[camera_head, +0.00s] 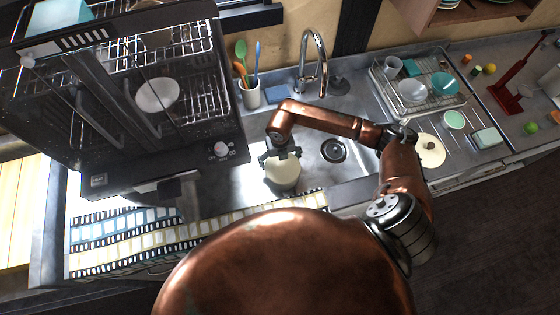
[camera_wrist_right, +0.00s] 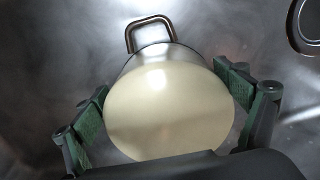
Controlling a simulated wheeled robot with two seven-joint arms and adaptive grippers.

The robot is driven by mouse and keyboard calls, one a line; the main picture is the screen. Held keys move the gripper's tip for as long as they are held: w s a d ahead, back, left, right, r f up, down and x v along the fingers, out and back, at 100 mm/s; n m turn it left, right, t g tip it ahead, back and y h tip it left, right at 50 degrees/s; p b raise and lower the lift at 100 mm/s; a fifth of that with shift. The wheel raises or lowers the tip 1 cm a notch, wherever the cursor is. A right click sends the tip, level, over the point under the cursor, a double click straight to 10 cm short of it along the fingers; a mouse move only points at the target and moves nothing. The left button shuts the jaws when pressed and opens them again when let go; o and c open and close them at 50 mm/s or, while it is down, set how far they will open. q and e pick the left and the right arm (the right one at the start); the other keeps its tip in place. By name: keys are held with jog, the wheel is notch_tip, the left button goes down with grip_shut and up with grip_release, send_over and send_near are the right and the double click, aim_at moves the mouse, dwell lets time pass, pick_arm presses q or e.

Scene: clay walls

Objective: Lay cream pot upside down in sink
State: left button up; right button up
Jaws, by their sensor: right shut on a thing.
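The cream pot (camera_head: 283,174) is in the sink (camera_head: 332,112), left of the drain (camera_head: 334,150). In the right wrist view its smooth round cream face (camera_wrist_right: 168,112) is turned toward the camera and looks like the closed bottom. A metal loop handle (camera_wrist_right: 150,31) sticks out on its far side. My right gripper (camera_head: 280,153) is shut on the pot, with a green-padded finger on each side in the right wrist view (camera_wrist_right: 168,108). Whether the pot touches the sink floor cannot be told. My left gripper is not in view.
A chrome faucet (camera_head: 314,62) rises behind the sink. A utensil cup (camera_head: 250,96) stands beside it. A dark rack appliance (camera_head: 150,100) stands left. A dish rack (camera_head: 420,88) and a cream lid (camera_head: 431,151) are right. A patterned mat (camera_head: 190,233) lies in front.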

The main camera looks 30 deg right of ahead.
jog(key=shift+f, duration=0.35)
jog(key=o, duration=1.8)
jog(key=shift+o, duration=0.2)
notch_tip(320, 180, up, 12)
